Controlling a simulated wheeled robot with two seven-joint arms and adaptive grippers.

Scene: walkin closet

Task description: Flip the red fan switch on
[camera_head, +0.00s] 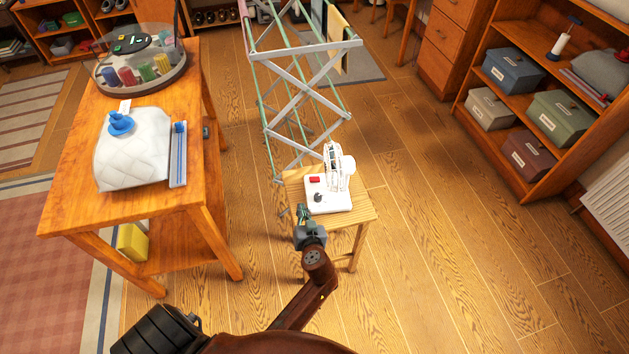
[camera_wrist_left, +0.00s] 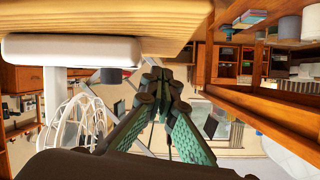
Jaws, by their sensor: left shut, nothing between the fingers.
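A white fan (camera_head: 338,170) stands upright on a small wooden stool (camera_head: 358,215). Its white base carries a red switch (camera_head: 314,179) on the left and a dark knob (camera_head: 318,197) nearer the front. Whether the switch is on or off is too small to tell. My left gripper (camera_head: 301,212) is shut and empty, at the stool's front left corner, just left of the fan base. In the left wrist view, which appears upside down, the shut fingertips (camera_wrist_left: 160,84) are beside the fan base (camera_wrist_left: 70,50) and apart from it. The fan's cage (camera_wrist_left: 80,125) shows there. My right gripper is not in view.
A folding drying rack (camera_head: 300,95) stands just behind the stool. A wooden table (camera_head: 150,205) with a quilted white item (camera_head: 133,155) is to the left. Shelves with storage boxes (camera_head: 513,70) are at the right. Open floor (camera_head: 450,250) lies right of the stool.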

